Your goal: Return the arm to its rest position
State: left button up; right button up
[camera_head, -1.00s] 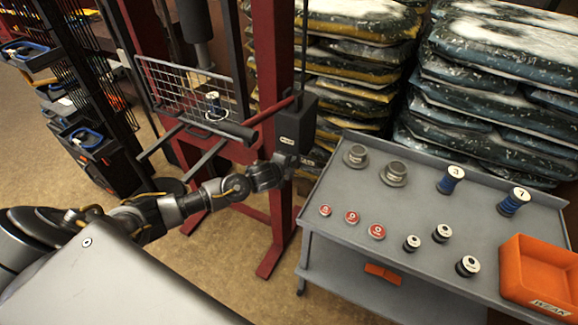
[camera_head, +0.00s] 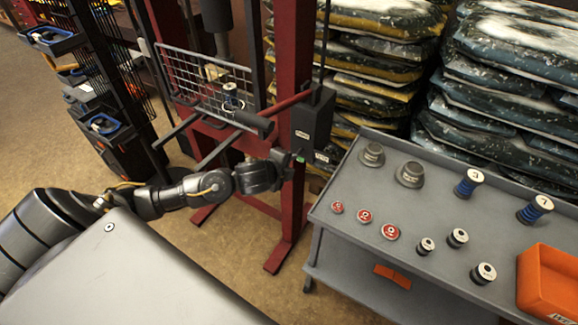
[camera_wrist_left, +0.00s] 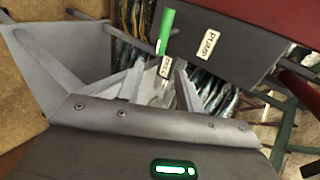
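My left arm comes in from the left in the head view, partly bent. Its gripper (camera_head: 292,161) is close to the lower part of the dark pump box (camera_head: 312,120) on the red lift frame. In the left wrist view the gripper's grey fingers (camera_wrist_left: 158,88) stand apart with nothing held between them. A green lever (camera_wrist_left: 166,30) with a small white label sits just beyond the fingertips, beside the box marked PUMP (camera_wrist_left: 230,40). A bit of the lever's green shows at the fingertips in the head view (camera_head: 300,158). My right gripper is out of view.
The red pump handle (camera_head: 290,103) and wire-backed lift platform (camera_head: 205,80) are above my forearm. A grey cart (camera_head: 400,262) with several spools, weights and an orange bin (camera_head: 548,285) stands at right. Stacked bags (camera_head: 380,60) are behind. Open floor lies below the arm.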

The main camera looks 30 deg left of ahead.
pick_arm(q)
jog(key=shift+s+r, duration=0.1)
dwell(0.5)
jog(key=s+a+f+n+g+b, duration=0.1)
jog(key=s+f+n+g, duration=0.2)
jog(key=f, duration=0.8)
jog(key=s+a+f+n, duration=0.2)
jog(key=s+f+n, duration=0.15)
jog(key=f, duration=0.85)
jog(key=s+a+f+n+g+b, duration=0.15)
jog(key=s+f, duration=0.25)
jog(key=f, duration=0.7)
jog(key=s+d+f+n+g, duration=0.2)
jog(key=s+f+n+g, duration=0.15)
jog(key=s+f, duration=1.1)
jog(key=s+d+f+n+g, duration=0.1)
jog(key=s+d+f+n, duration=0.1)
jog(key=s, duration=0.9)
jog(key=s+d+f+n+g, duration=0.1)
jog(key=s+d+f, duration=0.3)
jog(key=s, duration=0.7)
jog(key=shift+s+d+n+b, duration=0.25)
jog(key=shift+s+n+b, duration=0.05)
jog(key=shift+n+b, duration=0.05)
